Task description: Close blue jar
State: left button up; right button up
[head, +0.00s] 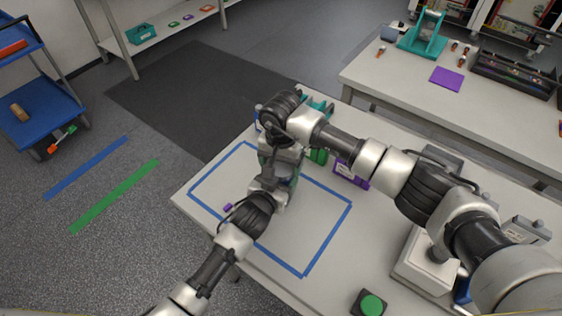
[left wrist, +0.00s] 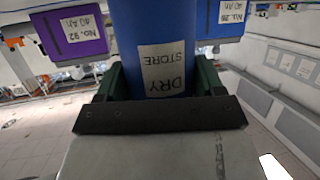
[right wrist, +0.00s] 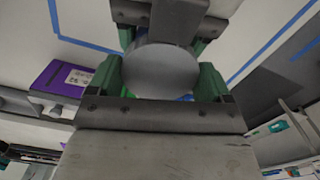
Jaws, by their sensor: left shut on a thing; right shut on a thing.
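The blue jar (left wrist: 155,40) has a "DRY STORE" label, upside down in the left wrist view. My left gripper (left wrist: 158,82) is shut around its side. A grey round lid (right wrist: 160,72) sits between the green fingers of my right gripper (right wrist: 160,85), which is shut on it. The right wrist view looks down on the lid, with my left gripper just beyond it. In the head view both grippers meet over the table, right above left, and largely hide jar and lid. Whether the lid touches the jar's rim is hidden.
Blue tape (head: 327,236) outlines an area on the white table (head: 225,238). A purple battery box (left wrist: 68,36) and a blue one (left wrist: 221,16) stand close behind the jar. A green button (head: 371,305) is at the front edge. The taped area's front is clear.

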jog(key=m, duration=0.5)
jog(key=o, duration=0.9)
jog(key=shift+r, duration=2.25)
